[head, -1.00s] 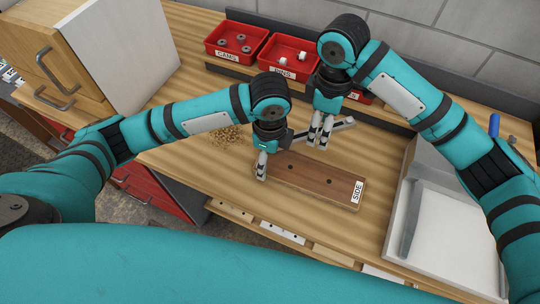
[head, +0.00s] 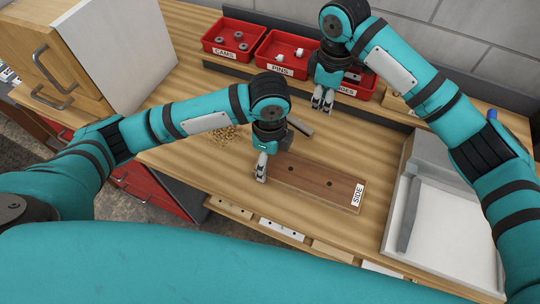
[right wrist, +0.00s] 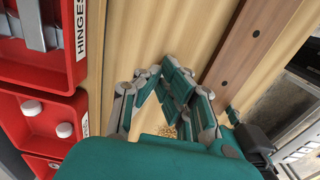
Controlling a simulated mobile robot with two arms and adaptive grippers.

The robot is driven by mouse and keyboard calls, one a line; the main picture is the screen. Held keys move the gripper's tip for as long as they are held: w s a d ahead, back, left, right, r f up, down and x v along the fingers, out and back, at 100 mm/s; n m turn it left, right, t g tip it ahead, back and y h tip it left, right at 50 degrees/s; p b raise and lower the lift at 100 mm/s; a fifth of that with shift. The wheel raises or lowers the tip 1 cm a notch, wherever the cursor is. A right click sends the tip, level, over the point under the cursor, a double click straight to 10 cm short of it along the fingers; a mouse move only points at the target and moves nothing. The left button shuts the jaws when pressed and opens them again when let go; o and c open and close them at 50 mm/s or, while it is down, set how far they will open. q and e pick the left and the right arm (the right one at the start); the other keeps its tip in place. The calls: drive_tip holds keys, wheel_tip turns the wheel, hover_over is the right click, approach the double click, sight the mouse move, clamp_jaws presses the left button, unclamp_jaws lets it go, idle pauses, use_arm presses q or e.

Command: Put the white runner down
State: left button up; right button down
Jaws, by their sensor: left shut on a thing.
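No clearly white runner shows in either gripper. A short grey bar (head: 300,127) lies behind the left gripper; I cannot tell whether it is the runner. My left gripper (head: 261,168) is shut on the left end of the brown wooden board (head: 318,182) marked SIDE, which lies on the bench. My right gripper (head: 322,100) is above the back of the bench, in front of the red bins. In the right wrist view its fingers (right wrist: 165,105) look apart with nothing held between them. The board also shows there (right wrist: 245,50).
Red bins for cams (head: 234,51), pins (head: 283,70) and hinges (head: 350,95) stand along the back. A white tray-like fixture (head: 440,235) with a grey bar is at right. A wooden cabinet (head: 60,50) stands at left. Wood shavings (head: 225,134) lie on the bench.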

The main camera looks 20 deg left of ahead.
drive_tip(key=c, duration=2)
unclamp_jaws()
drive_tip(key=shift+o, duration=1.1)
drive_tip(key=shift+a+r, duration=0.1)
drive_tip(key=shift+a, duration=0.3)
drive_tip(key=o, duration=0.6)
drive_tip(key=a+m, duration=0.1)
drive_tip(key=a, duration=0.1)
drive_tip(key=a+r+m, duration=0.1)
drive_tip(key=a, duration=0.1)
drive_tip(key=a+r+m, duration=0.1)
drive_tip(key=a, duration=0.1)
drive_tip(key=shift+a+r, duration=0.1)
drive_tip(key=shift+r, duration=0.15)
hover_over(292, 119)
drive_tip(key=shift+m, duration=0.3)
drive_tip(key=f, duration=0.5)
drive_tip(key=shift+s+a, duration=0.1)
drive_tip(key=shift+s, duration=0.2)
drive_tip(key=shift+w+f, duration=0.2)
drive_tip(key=shift+f, duration=1.45)
drive_tip(key=shift+w+f, duration=0.15)
drive_tip(key=shift+f, duration=1.45)
